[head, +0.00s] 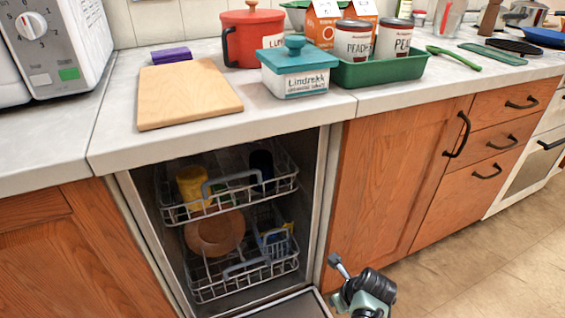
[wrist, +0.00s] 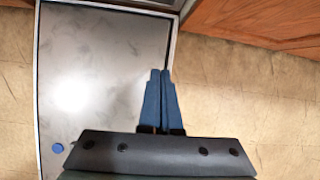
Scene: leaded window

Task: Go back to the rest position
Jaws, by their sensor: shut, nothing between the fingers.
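My gripper (wrist: 160,74) shows in the wrist view with its two blue fingers side by side, shut and empty. It points down over the right edge of the open dishwasher door (wrist: 95,60), with the floor to the right. In the head view part of my arm shows low, right of the dishwasher opening, and I cannot make out the fingertips there.
The dishwasher's upper rack (head: 235,195) holds a yellow cup (head: 192,186); the lower rack (head: 245,275) holds a brown plate (head: 214,232). The counter above carries a cutting board (head: 188,95), a red pot (head: 252,38) and a green tray (head: 375,72). Floor (head: 455,270) at right is clear.

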